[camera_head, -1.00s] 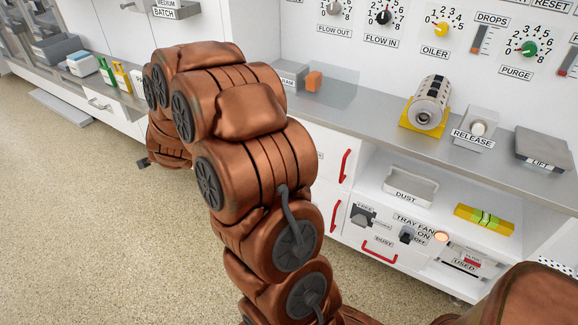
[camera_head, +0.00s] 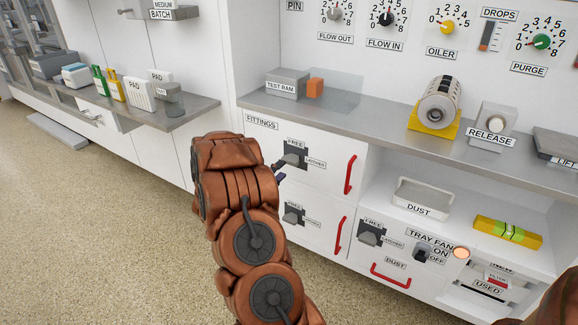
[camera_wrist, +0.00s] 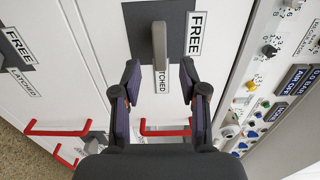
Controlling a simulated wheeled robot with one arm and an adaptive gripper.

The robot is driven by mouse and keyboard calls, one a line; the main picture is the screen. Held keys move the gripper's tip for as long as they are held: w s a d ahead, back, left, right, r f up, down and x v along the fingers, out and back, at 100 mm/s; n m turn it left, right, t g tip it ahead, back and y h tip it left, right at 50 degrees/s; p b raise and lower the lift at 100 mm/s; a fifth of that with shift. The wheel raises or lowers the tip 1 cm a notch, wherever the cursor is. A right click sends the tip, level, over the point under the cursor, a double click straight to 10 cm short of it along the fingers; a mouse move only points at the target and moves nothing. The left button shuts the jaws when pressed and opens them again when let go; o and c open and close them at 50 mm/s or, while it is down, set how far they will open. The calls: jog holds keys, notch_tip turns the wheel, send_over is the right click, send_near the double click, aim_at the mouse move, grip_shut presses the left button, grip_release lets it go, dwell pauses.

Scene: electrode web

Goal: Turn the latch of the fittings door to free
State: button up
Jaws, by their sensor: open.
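The white fittings door (camera_head: 325,172) is closed below the counter, with its name label at upper left. Its latch (camera_head: 295,155) has a dark plate and a grey lever, beside FREE and LATCHED labels. In the wrist view the latch lever (camera_wrist: 159,45) points down the picture, toward the partly covered LATCHED label (camera_wrist: 162,80); the FREE label (camera_wrist: 195,33) is to the right. My gripper (camera_wrist: 159,76) is open and empty, its fingers either side of the lever's line, tips just below the lever end. In the head view my gripper (camera_head: 281,171) is mostly hidden behind my arm.
A red handle (camera_head: 349,174) is on the fittings door's right side. A second latch (camera_head: 293,215) sits on the door below, and a third (camera_head: 371,232) by the dust drawer. The counter edge overhangs above. Open floor lies at left.

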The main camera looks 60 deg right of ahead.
aim_at(288, 163)
jog(key=shift+w+d+b, duration=0.15)
jog(key=shift+d+b, duration=0.35)
jog(key=shift+d, duration=2.8)
jog(key=shift+c, duration=0.3)
grip_shut()
